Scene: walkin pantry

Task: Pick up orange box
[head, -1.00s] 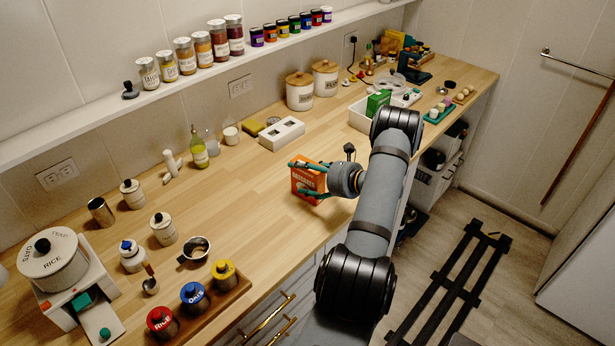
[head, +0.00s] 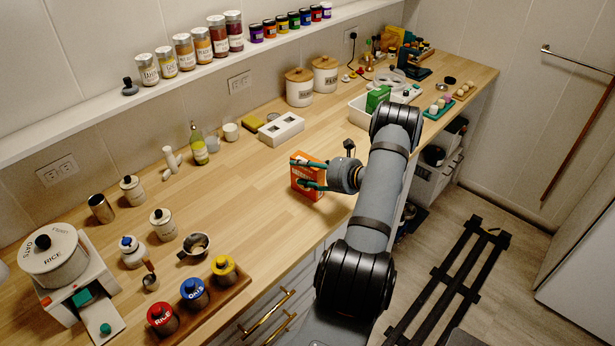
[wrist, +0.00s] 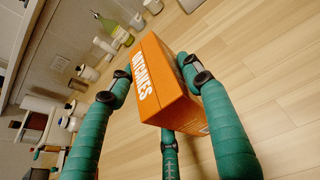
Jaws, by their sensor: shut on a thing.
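The orange box (head: 303,177) with white lettering stands at the middle of the wooden counter, near its front edge, tilted slightly in the head view. My gripper (head: 312,174) reaches it from the right, with green fingers along its sides. In the wrist view the orange box (wrist: 162,82) sits between the green fingers of my gripper (wrist: 160,85), which touch it on both sides. A third finger shows below the box. My gripper is shut on the box. I cannot tell clearly whether its bottom is off the counter.
A white bin (head: 358,112) with a green box (head: 377,98) is to the right. Canisters with coloured lids (head: 193,293) sit front left. Counter around the box is clear.

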